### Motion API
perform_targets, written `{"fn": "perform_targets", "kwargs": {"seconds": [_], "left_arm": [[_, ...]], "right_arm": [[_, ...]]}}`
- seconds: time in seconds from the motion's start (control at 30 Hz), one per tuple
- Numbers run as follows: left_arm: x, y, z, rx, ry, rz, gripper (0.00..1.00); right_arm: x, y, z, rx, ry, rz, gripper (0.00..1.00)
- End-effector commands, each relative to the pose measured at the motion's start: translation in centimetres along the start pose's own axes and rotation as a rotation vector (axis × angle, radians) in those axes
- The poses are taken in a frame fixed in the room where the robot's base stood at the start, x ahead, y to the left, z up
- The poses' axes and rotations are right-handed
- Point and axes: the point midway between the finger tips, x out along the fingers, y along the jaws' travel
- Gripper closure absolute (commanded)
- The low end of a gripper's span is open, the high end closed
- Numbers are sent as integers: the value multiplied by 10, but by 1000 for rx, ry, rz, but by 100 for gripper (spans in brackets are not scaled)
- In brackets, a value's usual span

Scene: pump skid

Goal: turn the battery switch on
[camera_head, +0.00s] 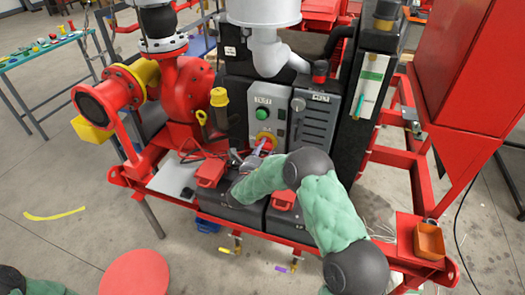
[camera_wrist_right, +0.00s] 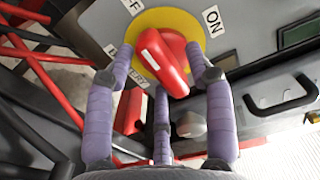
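The battery switch is a red knob (camera_wrist_right: 165,62) on a yellow disc (camera_wrist_right: 190,22), set in a grey panel. An ON label (camera_wrist_right: 213,20) is at the disc's upper right and a partly cut-off label ending in F is at its upper left. The knob lies slanted from upper left to lower right, with a white mark near its upper-left end. In the head view the switch (camera_head: 266,140) is low on the panel. My right gripper (camera_wrist_right: 160,62) is open, its purple fingers on both sides of the knob with visible gaps. My left gripper is out of view.
A green button (camera_head: 263,113) sits above the switch, and a grey louvred box (camera_head: 312,120) is to its right. Red pipework (camera_head: 190,90) stands at left. An orange bin (camera_head: 429,241) is at the skid's right corner.

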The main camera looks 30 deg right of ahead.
Motion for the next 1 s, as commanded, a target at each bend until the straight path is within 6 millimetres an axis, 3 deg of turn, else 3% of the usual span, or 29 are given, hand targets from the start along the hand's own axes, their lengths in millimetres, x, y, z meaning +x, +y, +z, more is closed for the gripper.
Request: {"fn": "perform_targets", "kwargs": {"seconds": [0.03,0.17,0.57,1.0], "left_arm": [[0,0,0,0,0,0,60],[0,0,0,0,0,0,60],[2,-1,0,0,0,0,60],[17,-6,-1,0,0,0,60]], "right_arm": [[0,0,0,0,0,0,64],[0,0,0,0,0,0,100],[0,1,0,47,0,1,100],[-1,2,2,374,-1,2,100]]}}
